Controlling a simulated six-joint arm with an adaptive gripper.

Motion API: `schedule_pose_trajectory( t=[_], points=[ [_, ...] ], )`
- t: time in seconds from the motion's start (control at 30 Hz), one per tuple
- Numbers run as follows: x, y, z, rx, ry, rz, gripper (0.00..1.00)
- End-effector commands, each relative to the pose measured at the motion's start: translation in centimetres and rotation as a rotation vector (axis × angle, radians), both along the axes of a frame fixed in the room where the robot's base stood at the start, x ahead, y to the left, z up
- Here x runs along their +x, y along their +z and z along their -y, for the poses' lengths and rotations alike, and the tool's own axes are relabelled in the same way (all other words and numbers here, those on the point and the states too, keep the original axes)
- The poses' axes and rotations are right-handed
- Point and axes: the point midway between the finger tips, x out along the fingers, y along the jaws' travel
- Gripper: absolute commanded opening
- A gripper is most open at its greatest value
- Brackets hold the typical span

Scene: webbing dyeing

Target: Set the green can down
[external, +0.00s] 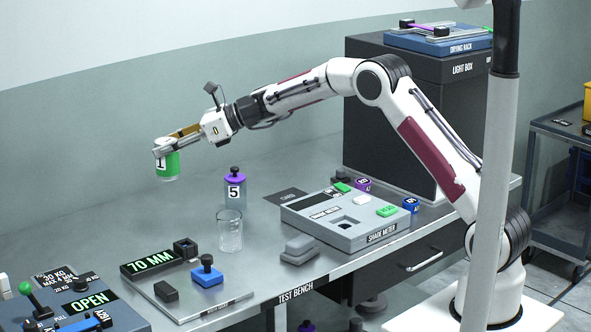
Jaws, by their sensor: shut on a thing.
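The green can (168,167), with a white label marked 1, is held in the air above the left part of the test bench (180,221). My gripper (164,149) is shut on the can near its top. The can looks upright and clear of the bench surface. The far finger is partly hidden.
A purple can (234,188) marked 5 and a glass beaker (229,231) stand right of the held can. A shade meter (345,215) and light box (415,110) are further right. The 70 mm fixture (190,290) is in front. The bench's back left is bare.

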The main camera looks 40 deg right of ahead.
Motion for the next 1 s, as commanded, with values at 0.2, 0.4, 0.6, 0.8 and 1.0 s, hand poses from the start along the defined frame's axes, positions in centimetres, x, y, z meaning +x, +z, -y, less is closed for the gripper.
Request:
schedule_pose_trajectory(
  t=[0.2, 0.4, 0.6, 0.8, 1.0],
  points=[
    [0.1, -2.9, 0.3, 0.001, -0.007, -0.004, 0.08],
    [0.1, -4.6, 0.3, 0.000, -0.006, -0.002, 0.08],
    [0.1, -4.8, 0.3, 0.001, -0.007, 0.000, 0.08],
    [0.1, -4.8, 0.4, 0.000, -0.007, 0.000, 0.08],
    [0.1, -5.9, 0.3, 0.000, -0.006, -0.003, 0.08]
  ],
)
